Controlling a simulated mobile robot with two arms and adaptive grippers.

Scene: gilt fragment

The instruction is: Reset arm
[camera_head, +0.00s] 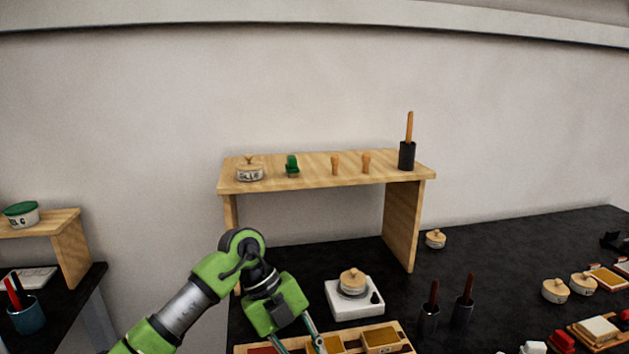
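My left arm comes in from the lower left, green and grey. Its gripper (299,347) points down at the bottom edge, over a wooden tray (406,345) with compartments. Its two thin fingers stand well apart, and I see nothing held between them. The fingertips are at or past the picture's lower edge. My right gripper is not in view.
A wooden shelf (315,168) stands behind on the black counter (500,260), holding a lidded jar and small tools. A white scale (362,307) bears a lidded pot (352,283). Two dark cups (428,320) (462,313) with handled tools stand to the right.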

